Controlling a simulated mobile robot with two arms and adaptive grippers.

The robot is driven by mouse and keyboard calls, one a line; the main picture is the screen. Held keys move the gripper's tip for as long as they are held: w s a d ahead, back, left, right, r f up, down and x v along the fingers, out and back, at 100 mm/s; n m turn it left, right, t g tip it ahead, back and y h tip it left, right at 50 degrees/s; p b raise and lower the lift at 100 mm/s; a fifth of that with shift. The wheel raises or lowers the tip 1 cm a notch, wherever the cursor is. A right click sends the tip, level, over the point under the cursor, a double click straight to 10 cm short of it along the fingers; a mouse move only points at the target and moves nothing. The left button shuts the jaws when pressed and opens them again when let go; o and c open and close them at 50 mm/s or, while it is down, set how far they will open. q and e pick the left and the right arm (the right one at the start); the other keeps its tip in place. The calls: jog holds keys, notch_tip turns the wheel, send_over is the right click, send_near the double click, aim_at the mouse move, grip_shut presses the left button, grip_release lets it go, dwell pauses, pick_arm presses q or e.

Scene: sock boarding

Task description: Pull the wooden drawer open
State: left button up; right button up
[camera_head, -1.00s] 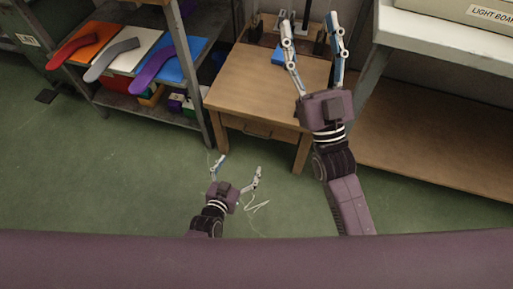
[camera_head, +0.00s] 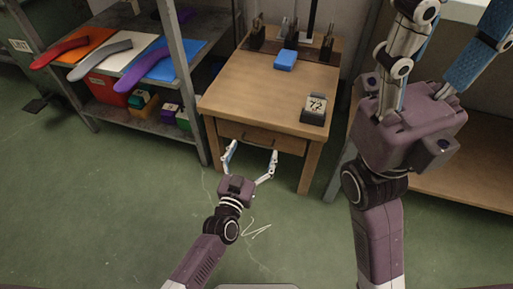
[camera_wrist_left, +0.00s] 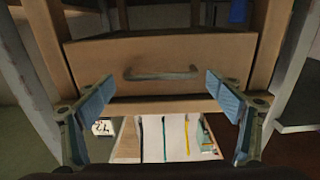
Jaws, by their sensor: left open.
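The wooden drawer (camera_head: 290,145) sits shut in the front of the wooden table (camera_head: 255,92). In the left wrist view its front (camera_wrist_left: 215,55) spans the picture, with a dark bar handle (camera_wrist_left: 160,73) in the middle. My left gripper (camera_head: 253,152) is open in front of the drawer. In the wrist view its fingers (camera_wrist_left: 160,84) stand either side of the handle, apart from it, with nothing between them. Whether the fingertips touch the drawer front cannot be told. My right gripper (camera_head: 452,40) is raised at the right, fingers spread and empty, tips cut off by the frame.
A blue block (camera_head: 285,60) and a small display reading 72 (camera_head: 315,108) are on the table. A metal shelf (camera_head: 150,118) with coloured boards stands close on the left. A low wooden shelf (camera_head: 465,178) lies at right. The green floor (camera_head: 100,215) in front is clear.

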aim_at(257, 144)
pick_arm(q)
jog(key=shift+b+x, duration=0.45)
jog(key=shift+x, duration=1.1)
jog(key=shift+c, duration=0.4)
jog(key=c, duration=1.3)
jog(key=shift+s, duration=0.15)
